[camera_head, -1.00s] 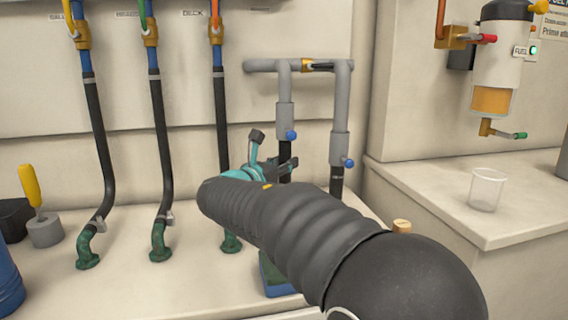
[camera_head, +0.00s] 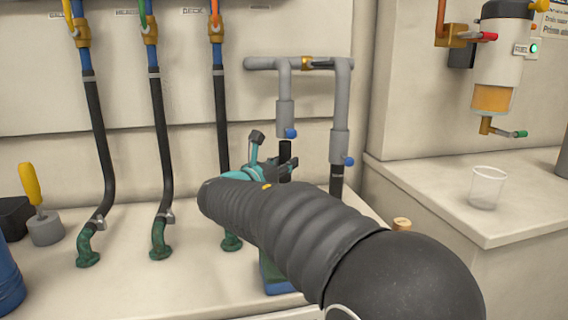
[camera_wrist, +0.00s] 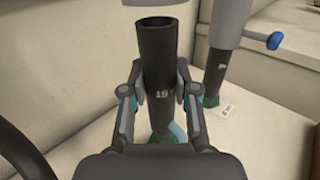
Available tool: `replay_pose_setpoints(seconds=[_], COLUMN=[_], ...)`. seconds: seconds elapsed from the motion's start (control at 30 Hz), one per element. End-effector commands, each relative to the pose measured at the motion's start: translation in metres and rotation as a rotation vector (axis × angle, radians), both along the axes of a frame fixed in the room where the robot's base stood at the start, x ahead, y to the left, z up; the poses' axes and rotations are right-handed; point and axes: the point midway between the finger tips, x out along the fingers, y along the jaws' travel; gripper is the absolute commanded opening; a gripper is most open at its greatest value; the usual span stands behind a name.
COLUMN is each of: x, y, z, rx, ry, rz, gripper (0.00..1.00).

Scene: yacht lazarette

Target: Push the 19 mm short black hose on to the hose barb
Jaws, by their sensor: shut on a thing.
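The short black hose (camera_wrist: 157,68), marked 19, stands nearly upright between the two fingers of my gripper (camera_wrist: 158,100). My gripper is shut on it, and its open top end faces up. A grey pipe end (camera_wrist: 158,5) is just above the hose in the wrist view, and a gap shows between them. In the head view the hose top (camera_head: 285,150) shows below the grey pipe (camera_head: 285,115) with a blue knob, beside my gripper (camera_head: 275,168). Teal-green shows at the hose's lower end in the wrist view; the fingers and wrist hide most of it. I cannot make out a hose barb clearly.
A second grey pipe (camera_head: 341,140) with a blue knob runs into a black hose close on the right. Several long black hoses (camera_head: 164,150) stand to the left. A clear cup (camera_head: 487,187) stands on the right counter. A yellow-handled tool (camera_head: 32,186) is far left.

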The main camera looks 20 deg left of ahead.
Motion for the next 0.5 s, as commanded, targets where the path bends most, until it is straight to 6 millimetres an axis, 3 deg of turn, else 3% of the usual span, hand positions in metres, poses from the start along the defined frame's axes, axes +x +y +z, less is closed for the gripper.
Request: replay_pose_setpoints(seconds=[0.5], x=[0.0000], y=[0.0000], z=[-0.0094], rx=[0.000], ry=[0.000], rz=[0.000], gripper=[0.00])
